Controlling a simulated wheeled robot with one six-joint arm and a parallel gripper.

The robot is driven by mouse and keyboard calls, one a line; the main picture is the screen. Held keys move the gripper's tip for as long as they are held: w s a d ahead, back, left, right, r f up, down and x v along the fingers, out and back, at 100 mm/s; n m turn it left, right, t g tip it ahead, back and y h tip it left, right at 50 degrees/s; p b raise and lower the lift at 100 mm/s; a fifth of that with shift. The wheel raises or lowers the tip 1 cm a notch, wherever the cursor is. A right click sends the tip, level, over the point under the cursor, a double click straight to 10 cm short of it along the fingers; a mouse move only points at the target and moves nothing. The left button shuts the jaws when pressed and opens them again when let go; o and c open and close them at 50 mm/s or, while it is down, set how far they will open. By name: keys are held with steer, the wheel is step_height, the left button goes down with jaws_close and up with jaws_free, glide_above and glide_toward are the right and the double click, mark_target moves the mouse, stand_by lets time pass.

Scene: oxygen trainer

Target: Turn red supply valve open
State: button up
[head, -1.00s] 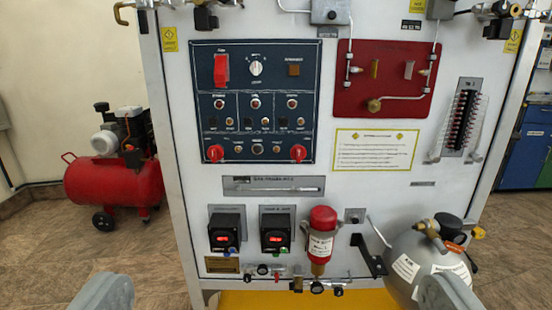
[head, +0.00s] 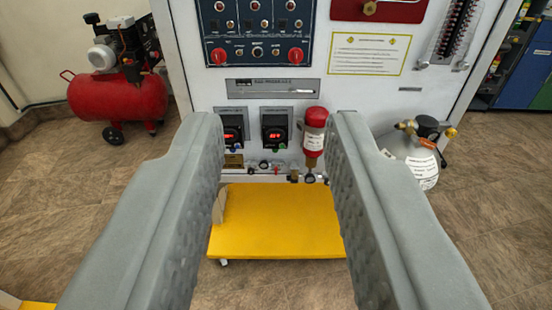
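My gripper (head: 277,135) is open and empty, its two grey fingers reaching up from the bottom corners of the head view. The white trainer panel stands beyond the fingertips. Along the panel's lower edge runs a row of small pipe valves and gauges (head: 264,165), seen between the fingers. Tiny red parts show in this row, but they are too small for me to tell which is the red supply valve or how its handle is turned. A red-topped cylinder (head: 314,133) hangs just right of the row, close to the right finger in the picture.
Two black boxes with red displays (head: 274,133) sit above the row. A yellow platform (head: 280,225) lies below the panel. A grey gas tank (head: 412,158) stands at right, a red compressor (head: 118,98) at left. Bare floor is in front.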

mark_target(276, 172)
steer(key=w+f, duration=1.1)
steer(key=w, duration=0.4)
steer(key=w+f, duration=1.1)
steer(key=w, duration=0.4)
steer(key=w+f, duration=0.3)
steer(key=f, duration=0.9)
steer(key=w+f, duration=0.2)
steer(key=f, duration=0.9)
steer(key=w+f, duration=0.3)
steer(key=f, duration=0.9)
steer(key=shift+t, duration=0.3)
steer(key=w, duration=1.7)
steer(key=shift+d, duration=0.2)
jaws_close()
